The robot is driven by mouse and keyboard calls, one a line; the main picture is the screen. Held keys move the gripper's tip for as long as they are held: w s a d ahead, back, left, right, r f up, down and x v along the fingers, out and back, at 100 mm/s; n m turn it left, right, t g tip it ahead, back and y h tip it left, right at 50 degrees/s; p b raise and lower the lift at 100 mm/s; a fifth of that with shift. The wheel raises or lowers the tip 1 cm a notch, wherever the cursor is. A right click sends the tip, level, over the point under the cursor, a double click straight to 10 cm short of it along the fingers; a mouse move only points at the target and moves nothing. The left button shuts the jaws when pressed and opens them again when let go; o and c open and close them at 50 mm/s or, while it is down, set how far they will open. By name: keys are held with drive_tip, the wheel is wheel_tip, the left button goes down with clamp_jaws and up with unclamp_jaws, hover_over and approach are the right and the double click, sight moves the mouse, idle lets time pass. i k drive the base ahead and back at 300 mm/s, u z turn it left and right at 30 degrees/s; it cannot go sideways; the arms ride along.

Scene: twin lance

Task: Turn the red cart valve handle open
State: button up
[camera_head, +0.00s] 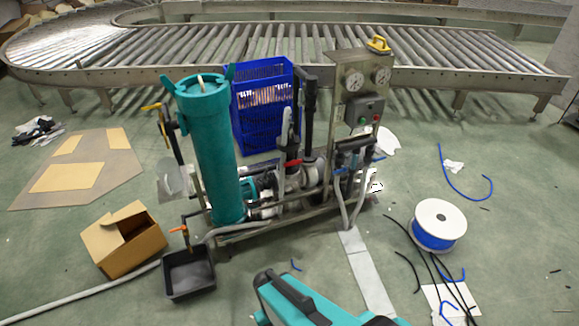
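A cart (275,231) with pumps, pipes and a tall teal filter cylinder (215,150) stands on the floor in the middle of the head view. A small red handle (293,163) sits low on the cart's piping, right of the cylinder and in front of the blue crate. It is small in the picture, and I cannot tell how far it is turned. An orange handle (179,230) is on a tap above a black tub at the cart's front left. My gripper's fingers do not show; only a teal and black part of my own body is at the bottom edge.
A roller conveyor (420,65) crosses the back. A blue crate (265,125) stands behind the cart. A cardboard box (125,240), the black tub (188,290) and a hose lie front left. A cable spool (438,220) and loose wires are at the right.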

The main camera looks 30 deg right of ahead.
sight(292, 162)
drive_tip(key=u, duration=4.45)
drive_tip(key=i, duration=0.1)
drive_tip(key=z, duration=2.95)
drive_tip(key=k, duration=0.7)
drive_tip(key=z, duration=1.1)
drive_tip(key=i, duration=1)
drive_tip(key=u, duration=0.1)
